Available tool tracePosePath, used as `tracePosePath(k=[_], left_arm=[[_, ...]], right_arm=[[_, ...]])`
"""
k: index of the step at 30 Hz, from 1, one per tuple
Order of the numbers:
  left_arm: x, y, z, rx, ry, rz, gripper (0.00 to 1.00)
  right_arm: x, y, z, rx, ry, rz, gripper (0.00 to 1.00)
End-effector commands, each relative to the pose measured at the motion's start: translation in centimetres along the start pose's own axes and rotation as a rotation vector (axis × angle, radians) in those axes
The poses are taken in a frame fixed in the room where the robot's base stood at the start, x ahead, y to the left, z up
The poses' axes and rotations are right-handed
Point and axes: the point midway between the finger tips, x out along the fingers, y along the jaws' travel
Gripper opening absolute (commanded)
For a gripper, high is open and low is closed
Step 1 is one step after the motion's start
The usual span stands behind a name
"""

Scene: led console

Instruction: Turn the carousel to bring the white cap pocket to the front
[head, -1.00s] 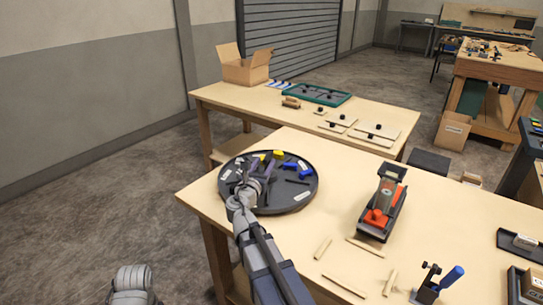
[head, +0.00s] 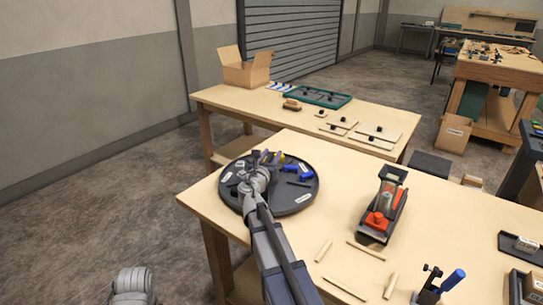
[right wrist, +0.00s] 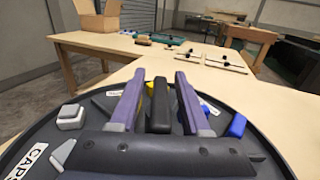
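The carousel (head: 308,199) is a round black disc on the near table. It carries blue pieces (head: 298,169), a yellow piece (right wrist: 150,88) and white labels. In the right wrist view a white block (right wrist: 70,117), possibly a white cap, sits at the left of the disc. A label reading CAPS (right wrist: 28,164) is at the lower left. My right gripper (head: 267,158) is low over the disc, its purple fingers (right wrist: 160,78) apart on either side of an upright black bar (right wrist: 160,108). Narrow gaps show beside the bar.
A red and black device (head: 382,205) stands right of the carousel, with several wooden sticks (head: 365,249) near it. A blue-handled clamp (head: 440,285) is at the front. A second table behind holds a cardboard box (head: 246,70) and a green tray (head: 318,96).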

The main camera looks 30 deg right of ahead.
Motion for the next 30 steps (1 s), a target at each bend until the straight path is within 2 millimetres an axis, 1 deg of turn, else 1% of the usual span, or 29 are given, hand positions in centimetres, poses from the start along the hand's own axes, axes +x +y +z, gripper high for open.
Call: tracePosePath(k=[1, 9, 12, 30], left_arm=[[0.00, 0.00, 0.00, 0.000, 0.000, 0.000, 0.00], [0.00, 0.00, 0.00, 0.000, 0.000, 0.000, 0.00], [0.00, 0.00, 0.00, 0.000, 0.000, 0.000, 0.00], [0.00, 0.00, 0.00, 0.000, 0.000, 0.000, 0.00]], right_arm=[[-0.02, 0.01, 0.00, 0.000, 0.000, 0.000, 0.40], [-0.03, 0.01, 0.00, 0.000, 0.000, 0.000, 0.09], [-0.03, 0.01, 0.00, 0.000, 0.000, 0.000, 0.00], [-0.04, 0.01, 0.00, 0.000, 0.000, 0.000, 0.00]])
